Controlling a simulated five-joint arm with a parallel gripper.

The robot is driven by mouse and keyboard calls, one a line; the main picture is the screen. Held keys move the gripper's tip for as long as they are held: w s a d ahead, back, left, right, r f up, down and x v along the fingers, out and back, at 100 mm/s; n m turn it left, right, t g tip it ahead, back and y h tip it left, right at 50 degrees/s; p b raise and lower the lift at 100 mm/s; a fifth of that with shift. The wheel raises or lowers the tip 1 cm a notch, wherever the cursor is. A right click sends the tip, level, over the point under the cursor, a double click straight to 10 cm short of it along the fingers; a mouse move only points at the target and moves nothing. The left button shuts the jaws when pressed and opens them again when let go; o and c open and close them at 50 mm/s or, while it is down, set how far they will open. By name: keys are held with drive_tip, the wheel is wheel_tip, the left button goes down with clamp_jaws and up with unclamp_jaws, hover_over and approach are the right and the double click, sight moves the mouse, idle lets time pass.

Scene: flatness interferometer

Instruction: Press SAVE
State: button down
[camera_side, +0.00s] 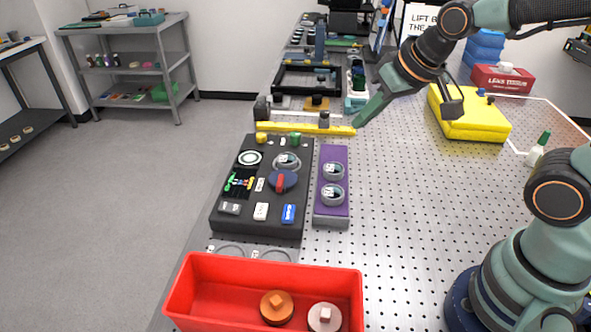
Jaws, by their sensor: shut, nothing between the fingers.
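A black control panel (243,222) lies on the perforated table at the left. Along its near edge sit a dark grey button (229,208), a white button (261,211) and a blue button (289,213). Their lettering is too small to read surely, so I cannot tell which is SAVE. My gripper (362,117) is shut and empty. It is in the air up and to the right of the panel, its green tip pointing down-left near the right end of a yellow bar, apart from the buttons.
A purple block (331,210) with two rings stands right of the panel. A red knob (281,182) rises from the panel. The yellow bar (290,128) lies behind. A red tray (190,290) is in front.

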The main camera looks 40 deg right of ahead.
drive_tip(key=shift+n+g+h, duration=0.3)
drive_tip(key=shift+n+g, duration=0.1)
drive_tip(key=shift+n, duration=0.1)
drive_tip(key=s+d, duration=0.1)
drive_tip(key=s+d+r, duration=0.1)
drive_tip(key=s, duration=0.1)
drive_tip(key=s+d, duration=0.1)
drive_tip(key=shift+s+r, duration=0.3)
drive_tip(key=shift+s, duration=0.1)
idle(0.6)
